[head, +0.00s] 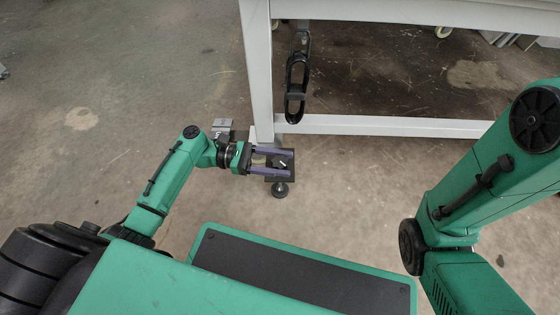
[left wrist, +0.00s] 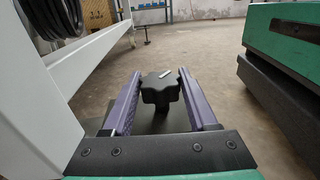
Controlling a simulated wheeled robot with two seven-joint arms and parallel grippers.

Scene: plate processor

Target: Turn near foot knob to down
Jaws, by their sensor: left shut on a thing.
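The near foot knob (left wrist: 161,90) is a black lobed star knob with a white mark on top. In the left wrist view it sits between the two purple fingers of my left gripper (left wrist: 162,98), which are shut on its sides. In the head view my left gripper (head: 289,162) reaches right to the foot at the near corner of the white frame, and the knob (head: 281,163) is partly hidden between the fingers.
The white frame (head: 258,75) has a leg and a low crossbar (head: 390,125) behind the knob. A small grey metal piece (head: 222,123) stands behind my left wrist. The floor left of the leg is mostly clear.

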